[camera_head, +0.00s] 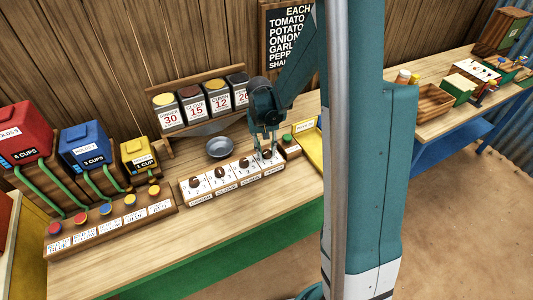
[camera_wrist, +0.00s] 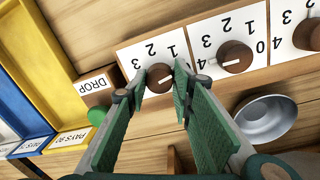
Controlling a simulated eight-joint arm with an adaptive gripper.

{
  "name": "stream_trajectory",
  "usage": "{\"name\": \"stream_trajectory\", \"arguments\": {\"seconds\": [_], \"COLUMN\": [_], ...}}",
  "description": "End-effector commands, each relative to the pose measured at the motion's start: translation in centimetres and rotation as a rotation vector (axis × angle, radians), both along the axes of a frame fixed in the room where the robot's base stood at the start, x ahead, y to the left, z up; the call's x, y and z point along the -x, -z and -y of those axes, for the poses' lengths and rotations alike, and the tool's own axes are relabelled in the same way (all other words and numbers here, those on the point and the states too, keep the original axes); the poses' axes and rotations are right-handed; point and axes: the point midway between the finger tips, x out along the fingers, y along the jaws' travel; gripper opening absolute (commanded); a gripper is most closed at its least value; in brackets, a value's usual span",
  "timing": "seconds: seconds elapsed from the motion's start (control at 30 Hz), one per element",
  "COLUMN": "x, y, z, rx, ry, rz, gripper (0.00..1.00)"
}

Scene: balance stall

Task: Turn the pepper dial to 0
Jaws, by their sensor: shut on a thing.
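The pepper dial (camera_wrist: 158,78) is a brown round knob on a white number card at the end of the dial row. My gripper (camera_wrist: 166,80) is shut on it, with one green-padded finger on each side. I cannot tell which number the mark points at. In the head view my gripper (camera_head: 267,153) reaches down over the right end of the dial row and mostly hides this dial.
Other brown dials (camera_head: 243,163) stand left along the wooden dial board (camera_head: 232,187). A grey bowl (camera_head: 220,147) sits behind it. A green button (camera_wrist: 97,116) by the DROP label and a yellow tray (camera_head: 308,148) lie close to the right. Spice canisters (camera_head: 195,107) stand behind.

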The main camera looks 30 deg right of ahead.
Motion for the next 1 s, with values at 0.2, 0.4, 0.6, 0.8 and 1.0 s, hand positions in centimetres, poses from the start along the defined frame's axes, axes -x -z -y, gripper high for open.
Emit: {"name": "stream_trajectory", "arguments": {"seconds": [0.2,0.4,0.6,0.8,1.0], "x": [-0.07,-0.06,-0.06,-0.06,-0.07], "y": [0.13,0.07,0.02,0.00,0.00], "z": [-0.01,0.00,0.00,0.00,0.02], "rx": [-0.001,-0.001,-0.001,-0.001,-0.001], "ry": [0.144,0.221,0.246,0.247,0.246], "rz": [0.001,0.001,0.000,0.000,0.001], "gripper": [0.12,0.12,0.12,0.12,0.37]}}
